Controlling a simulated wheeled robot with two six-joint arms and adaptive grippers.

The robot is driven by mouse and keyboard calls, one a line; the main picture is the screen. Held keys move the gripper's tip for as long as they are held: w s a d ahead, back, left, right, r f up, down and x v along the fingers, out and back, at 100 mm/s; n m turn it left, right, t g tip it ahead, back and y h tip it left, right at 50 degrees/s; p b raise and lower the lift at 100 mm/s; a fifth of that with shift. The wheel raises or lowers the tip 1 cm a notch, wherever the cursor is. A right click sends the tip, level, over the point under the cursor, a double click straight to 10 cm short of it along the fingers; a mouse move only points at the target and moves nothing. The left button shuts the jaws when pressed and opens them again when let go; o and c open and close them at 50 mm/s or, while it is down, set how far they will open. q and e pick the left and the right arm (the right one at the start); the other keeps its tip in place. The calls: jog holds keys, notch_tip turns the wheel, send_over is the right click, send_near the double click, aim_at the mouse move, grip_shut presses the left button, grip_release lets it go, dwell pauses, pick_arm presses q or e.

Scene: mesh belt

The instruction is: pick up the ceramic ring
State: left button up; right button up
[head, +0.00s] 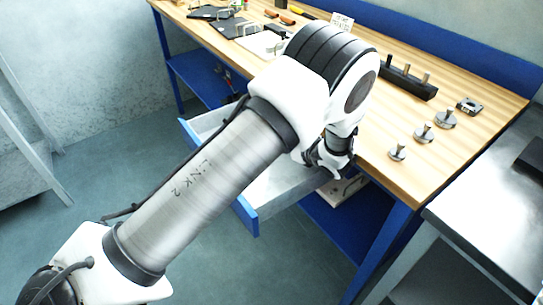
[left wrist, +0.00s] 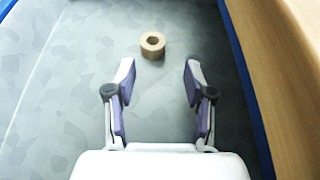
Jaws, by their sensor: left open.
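The ceramic ring (left wrist: 152,54) is a small tan ring with a dark hole. In the left wrist view it lies on a mottled grey surface (left wrist: 80,90), which looks like the inside of an open drawer. My left gripper (left wrist: 160,72) is open and empty, and the ring shows beyond its fingertips, between their lines. In the head view my left gripper (head: 330,158) points down over the open drawer (head: 275,197) beside the bench edge. The ring cannot be seen in the head view. My right gripper is not in view.
The wooden bench top (head: 400,180) lies right of the drawer, and its edge also shows in the left wrist view (left wrist: 285,90). Several metal parts (head: 423,133) and a black block with pegs (head: 408,82) stand on it. A grey metal table (head: 490,220) is at right.

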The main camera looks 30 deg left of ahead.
pick_arm(q)
jog(key=p+x, duration=0.1)
jog(key=x, duration=0.7)
jog(key=shift+s+a, duration=0.15)
jog(key=shift+a, duration=0.05)
jog(key=c, duration=0.9)
